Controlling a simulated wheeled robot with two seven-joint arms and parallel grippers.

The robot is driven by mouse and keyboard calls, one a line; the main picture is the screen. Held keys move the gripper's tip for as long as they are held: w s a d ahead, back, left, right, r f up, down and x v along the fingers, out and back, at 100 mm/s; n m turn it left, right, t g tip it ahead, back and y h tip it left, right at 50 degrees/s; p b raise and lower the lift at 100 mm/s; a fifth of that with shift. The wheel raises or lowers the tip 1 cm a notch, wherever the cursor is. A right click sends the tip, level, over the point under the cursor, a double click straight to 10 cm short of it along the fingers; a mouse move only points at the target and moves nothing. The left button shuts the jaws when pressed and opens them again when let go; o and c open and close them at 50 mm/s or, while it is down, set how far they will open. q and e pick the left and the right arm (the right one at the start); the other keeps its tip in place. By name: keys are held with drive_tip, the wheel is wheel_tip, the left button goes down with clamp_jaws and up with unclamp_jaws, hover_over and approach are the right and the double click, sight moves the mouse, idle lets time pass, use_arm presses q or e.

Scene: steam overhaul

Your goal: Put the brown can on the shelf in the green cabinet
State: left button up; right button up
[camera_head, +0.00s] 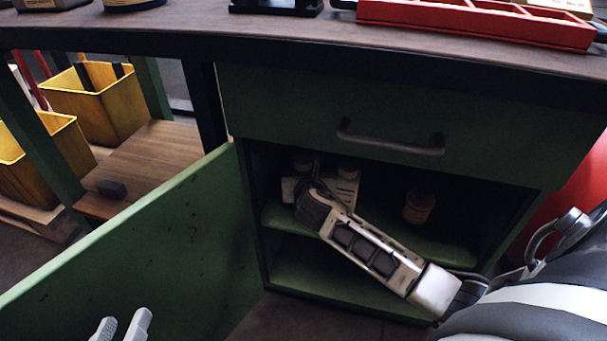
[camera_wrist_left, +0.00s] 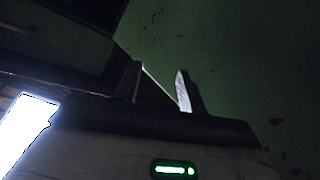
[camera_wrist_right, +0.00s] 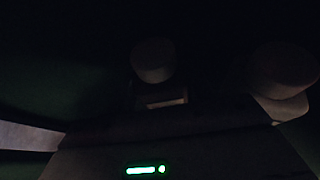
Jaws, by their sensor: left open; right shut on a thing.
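The green cabinet (camera_head: 380,90) stands open, with its door (camera_head: 150,250) swung out to the left. Its shelf (camera_head: 440,248) holds a small brown container (camera_head: 418,206) at the right and a pale-labelled container (camera_head: 345,187) further left. My right arm reaches inside. My right gripper (camera_head: 312,180) is shut on a round-topped container (camera_wrist_right: 153,62) at the shelf's left; it also shows in the head view (camera_head: 302,162). The dark hides its colour and base, so I cannot tell whether it is the brown can or touches the shelf. My left gripper (camera_head: 121,325) is open and empty near the door.
A drawer handle (camera_head: 390,140) juts out above the opening. The worktop (camera_head: 200,38) holds a red tray (camera_head: 470,25). Yellow bins (camera_head: 95,105) stand on the left. Another round-topped container (camera_wrist_right: 283,72) is close beside the held one. The lower compartment (camera_head: 320,275) looks empty.

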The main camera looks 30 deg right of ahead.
drive_tip(key=o, duration=1.2)
drive_tip(key=shift+f, duration=0.15)
use_arm(q)
drive_tip(key=shift+f, duration=0.25)
use_arm(e)
drive_tip(key=shift+o, duration=0.8)
drive_tip(key=shift+s+a+r+p, duration=0.1)
drive_tip(key=shift+r+p, duration=0.2)
drive_tip(key=shift+r, duration=0.05)
use_arm(q)
drive_tip(key=a+f+m+g+y+p, duration=0.1)
drive_tip(key=p, duration=0.3)
drive_tip(key=shift+a+f+g+y, duration=0.25)
drive_tip(key=shift+f+g+y, duration=0.05)
drive_tip(key=shift+f+y, duration=0.1)
use_arm(e)
drive_tip(key=s+a, duration=0.5)
drive_tip(key=s, duration=0.6)
drive_tip(key=shift+s+a, duration=0.25)
drive_tip(key=shift+a, duration=0.15)
